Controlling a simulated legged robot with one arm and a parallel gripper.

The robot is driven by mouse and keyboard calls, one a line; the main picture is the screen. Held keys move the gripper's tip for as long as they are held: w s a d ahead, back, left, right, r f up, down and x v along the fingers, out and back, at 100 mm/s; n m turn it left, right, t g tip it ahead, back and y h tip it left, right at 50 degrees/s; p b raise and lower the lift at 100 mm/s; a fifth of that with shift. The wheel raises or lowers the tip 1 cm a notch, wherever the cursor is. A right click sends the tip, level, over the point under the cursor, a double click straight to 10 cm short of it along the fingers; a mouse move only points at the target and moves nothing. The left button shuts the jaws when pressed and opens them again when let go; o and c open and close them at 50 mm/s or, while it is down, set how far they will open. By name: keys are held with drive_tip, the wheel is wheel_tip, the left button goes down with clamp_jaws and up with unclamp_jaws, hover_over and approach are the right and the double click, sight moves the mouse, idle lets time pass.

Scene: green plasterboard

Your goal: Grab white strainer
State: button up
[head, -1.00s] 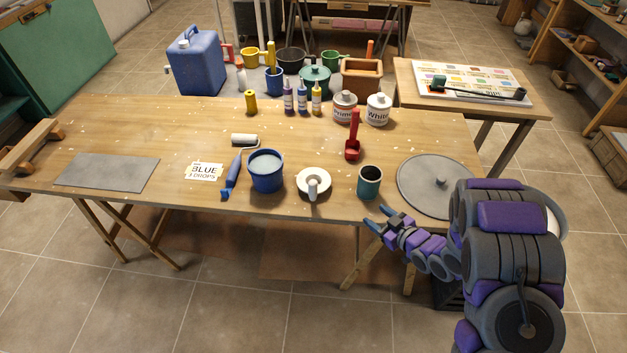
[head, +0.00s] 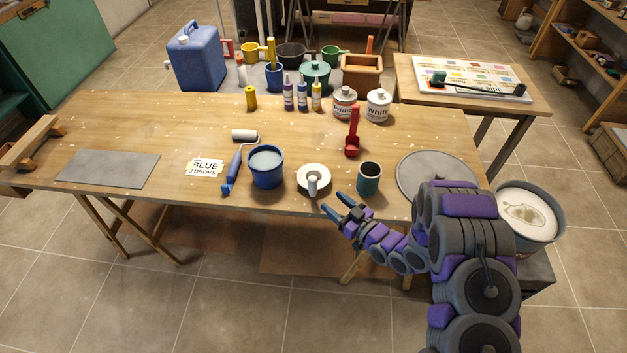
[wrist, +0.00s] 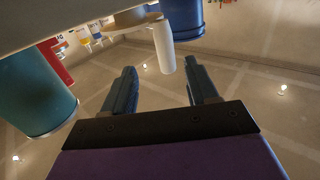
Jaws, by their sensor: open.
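The white strainer (head: 314,177) is a round white piece with a stubby pale handle. It lies near the table's front edge, between a blue bucket and a teal cup, its handle pointing toward the front. My gripper (head: 333,204) is open and empty just in front of the table edge, a little right of the handle. In the wrist view the pale handle (wrist: 164,48) hangs just beyond the two blue fingertips (wrist: 160,70), roughly centred between them. No contact shows.
The blue bucket (head: 266,168) stands close left of the strainer and the teal cup (head: 368,179) close right. A red scoop (head: 353,140) lies behind. A grey round lid (head: 436,172) is at the right, partly behind my arm.

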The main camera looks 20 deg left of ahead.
sight(316, 190)
drive_tip(key=x, duration=0.4)
drive_tip(key=shift+a, duration=0.3)
drive_tip(key=x, duration=0.2)
drive_tip(key=b+x, duration=0.1)
drive_tip(key=x, duration=0.1)
drive_tip(key=shift+s+a, duration=0.2)
drive_tip(key=shift+s, duration=0.05)
drive_tip(key=shift+w+a, duration=0.25)
drive_tip(key=shift+a, duration=0.15)
drive_tip(key=shift+c, duration=0.4)
clamp_jaws()
drive_tip(key=shift+r, duration=0.2)
